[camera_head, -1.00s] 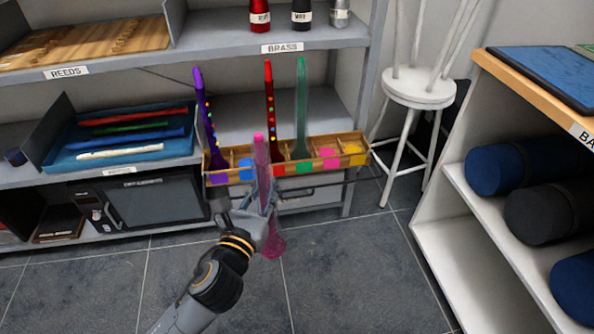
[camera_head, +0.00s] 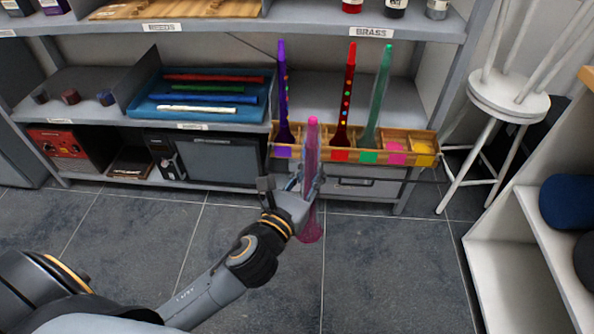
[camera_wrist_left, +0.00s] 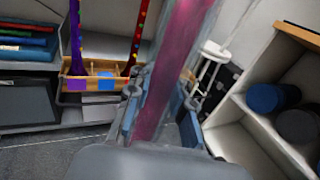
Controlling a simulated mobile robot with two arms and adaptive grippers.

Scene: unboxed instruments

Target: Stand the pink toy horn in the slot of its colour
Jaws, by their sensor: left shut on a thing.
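My left gripper (camera_head: 305,185) is shut on the translucent pink toy horn (camera_head: 312,152) and holds it upright, flared end down, in front of the wooden slotted rack (camera_head: 375,137). In the left wrist view the horn (camera_wrist_left: 178,62) runs up between the fingers (camera_wrist_left: 160,112), tilted in the picture. The rack's pink-marked slot (camera_head: 396,149) looks empty, between the green and yellow markers, right of the horn. The horn hides the slot between the purple and red markers; the wrist view shows a blue marker (camera_wrist_left: 106,82) there. My right gripper is not in view.
A purple horn (camera_head: 283,95), a red horn (camera_head: 347,95) and a green horn (camera_head: 379,95) stand in the rack. A white stool (camera_head: 507,98) is right of it, then white shelving (camera_head: 510,235). A blue tray (camera_head: 205,95) lies left. The grey floor is clear.

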